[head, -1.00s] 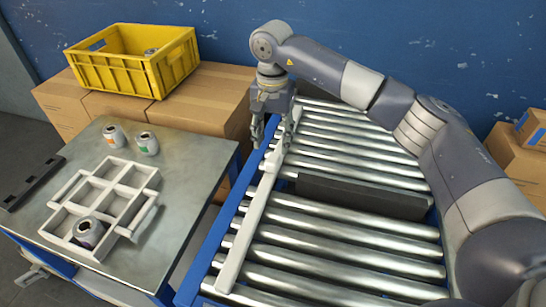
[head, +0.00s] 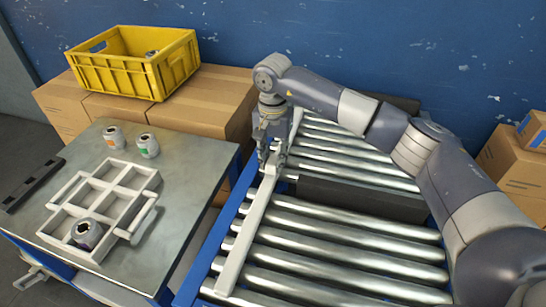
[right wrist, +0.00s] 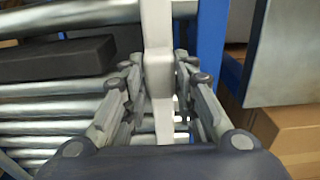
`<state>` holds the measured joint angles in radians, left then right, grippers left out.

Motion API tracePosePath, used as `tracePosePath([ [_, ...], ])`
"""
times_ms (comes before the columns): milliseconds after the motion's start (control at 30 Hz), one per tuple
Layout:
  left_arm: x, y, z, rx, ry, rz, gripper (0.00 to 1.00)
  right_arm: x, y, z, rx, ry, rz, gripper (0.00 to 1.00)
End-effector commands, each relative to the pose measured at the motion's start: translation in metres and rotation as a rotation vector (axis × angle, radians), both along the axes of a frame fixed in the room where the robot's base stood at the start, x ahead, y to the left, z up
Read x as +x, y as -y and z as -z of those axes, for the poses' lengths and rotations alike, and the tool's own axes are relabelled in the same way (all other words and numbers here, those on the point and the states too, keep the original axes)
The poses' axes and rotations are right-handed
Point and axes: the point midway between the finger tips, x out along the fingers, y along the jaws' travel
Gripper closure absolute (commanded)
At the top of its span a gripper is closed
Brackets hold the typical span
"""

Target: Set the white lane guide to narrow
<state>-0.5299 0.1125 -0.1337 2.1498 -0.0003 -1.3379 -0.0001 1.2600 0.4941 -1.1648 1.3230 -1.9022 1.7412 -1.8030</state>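The white lane guide (head: 246,234) is a long pale bar lying lengthwise over the rollers, near the conveyor's left blue rail. My right gripper (head: 271,167) has come down on its far part, one finger on each side. In the right wrist view, the fingers of my right gripper (right wrist: 160,72) lie close against both sides of a wider block on the lane guide (right wrist: 159,72). They look shut on it, though the contact faces are partly hidden. My left gripper is not in view.
A dark crossbar (head: 360,197) spans the rollers right of the guide. The blue rail (head: 207,254) edges the conveyor. A table (head: 183,197) at left holds a white divided tray (head: 124,208) and metal cylinders (head: 147,146). A yellow crate (head: 120,78) stands on cardboard boxes behind.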

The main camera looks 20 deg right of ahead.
Motion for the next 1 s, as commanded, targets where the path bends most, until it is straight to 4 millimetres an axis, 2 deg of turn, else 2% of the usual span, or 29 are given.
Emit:
tracePosePath([
  [167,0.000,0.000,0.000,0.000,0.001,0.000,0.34,-0.002,0.005,0.000,-0.001,0.001,0.001,1.00],
  [467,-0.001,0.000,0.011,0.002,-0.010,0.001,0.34,-0.023,0.035,0.000,-0.001,0.000,0.001,1.00],
  [800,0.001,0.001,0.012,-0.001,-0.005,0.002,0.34,-0.026,0.039,0.001,-0.005,-0.003,0.001,1.00],
  [833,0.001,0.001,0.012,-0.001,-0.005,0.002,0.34,-0.026,0.039,0.001,-0.005,-0.003,0.001,0.69],
  [900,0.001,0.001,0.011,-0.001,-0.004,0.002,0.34,-0.026,0.039,0.001,-0.006,-0.004,0.001,0.53],
  [1000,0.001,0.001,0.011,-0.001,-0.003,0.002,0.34,-0.025,0.039,0.000,-0.004,-0.003,0.001,0.53],
])
